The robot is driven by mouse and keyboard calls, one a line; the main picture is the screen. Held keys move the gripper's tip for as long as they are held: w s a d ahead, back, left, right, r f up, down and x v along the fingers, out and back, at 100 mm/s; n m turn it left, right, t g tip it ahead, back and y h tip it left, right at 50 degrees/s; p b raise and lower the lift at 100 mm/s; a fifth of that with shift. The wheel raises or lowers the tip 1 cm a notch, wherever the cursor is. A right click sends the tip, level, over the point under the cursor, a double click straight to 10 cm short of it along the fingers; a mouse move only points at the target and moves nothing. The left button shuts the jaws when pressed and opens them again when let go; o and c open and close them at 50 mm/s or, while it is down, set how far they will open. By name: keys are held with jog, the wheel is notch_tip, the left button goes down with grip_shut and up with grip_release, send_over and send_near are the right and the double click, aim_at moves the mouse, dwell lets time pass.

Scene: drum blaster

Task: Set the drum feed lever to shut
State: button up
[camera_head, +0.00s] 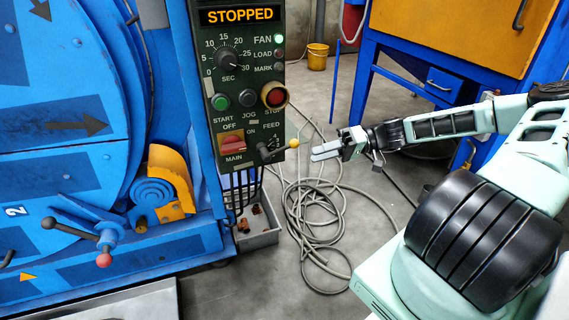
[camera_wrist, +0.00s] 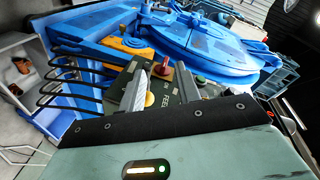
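The drum feed lever (camera_head: 279,148) sits at the lower right corner of the dark green control panel (camera_head: 208,125). It is a short dark arm with a yellow ball knob (camera_head: 294,143), and it points right and slightly up, beside small scale marks that are hard to read. My gripper (camera_head: 314,153) is open and empty just right of the knob, with its two fingers pointing left towards it. In the wrist view the yellow knob (camera_wrist: 149,99) shows between the open fingers, nearer the left one. I see no clear contact.
The panel display (camera_head: 240,15) reads STOPPED. A red main switch (camera_head: 233,143) is left of the lever, and a red stop button (camera_head: 274,96) is above it. The blue drum machine (camera_head: 60,150) stands left. A coiled grey cable (camera_head: 315,215) and a grey bin (camera_head: 262,238) lie below.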

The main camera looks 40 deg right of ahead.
aim_at(285, 148)
jog(key=d+f+m+t+b, duration=0.1)
jog(key=d+f+t+b, duration=0.1)
jog(key=d+t, duration=0.5)
jog(key=shift+w+a+f+g+h+b, duration=0.1)
jog(key=shift+w+a+g+b, duration=0.5)
jog(key=shift+w+a, duration=1.25)
jog(key=shift+w+a+r+g+h+b, duration=0.15)
jog(key=shift+w+a+b, duration=0.8)
jog(key=shift+w+a, duration=0.85)
jog(key=shift+w+a+f+g+h+b, duration=0.15)
jog(key=shift+w+a+g+b, duration=0.2)
jog(key=shift+w+a+b, duration=0.95)
jog(key=shift+w+a+p, duration=0.1)
jog(key=shift+a+p, duration=0.4)
jog(key=shift+a, duration=0.4)
grip_shut()
jog(key=shift+d, duration=0.1)
